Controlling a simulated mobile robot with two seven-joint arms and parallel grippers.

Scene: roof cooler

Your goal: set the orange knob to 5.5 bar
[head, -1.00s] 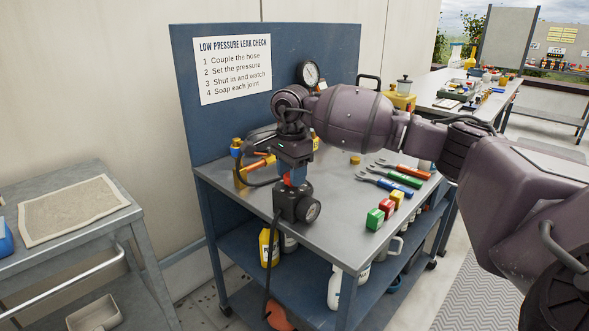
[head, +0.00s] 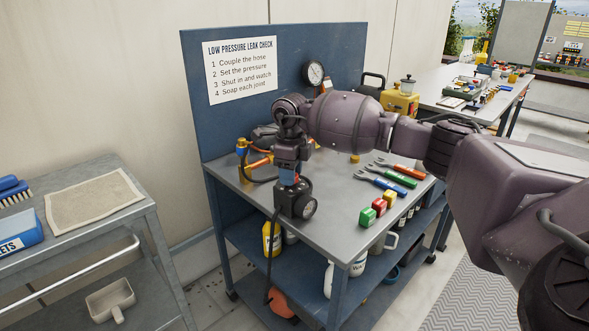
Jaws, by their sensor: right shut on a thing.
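A black regulator block (head: 292,201) with a small round gauge (head: 309,208) on its side stands at the front left corner of the cart top. My right gripper (head: 289,182) points down onto its top and is shut on the orange knob there. The fingers hide nearly all of the knob. A larger white-faced gauge (head: 314,73) is on the blue back panel. Both dials are too small to read. My left gripper is not in view.
On the cart top (head: 330,228) lie several wrenches (head: 387,184) and colored blocks (head: 378,205). A hose with brass fittings (head: 243,160) is at the left. A black hose (head: 271,250) hangs over the front edge. A grey side cart (head: 150,200) stands left.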

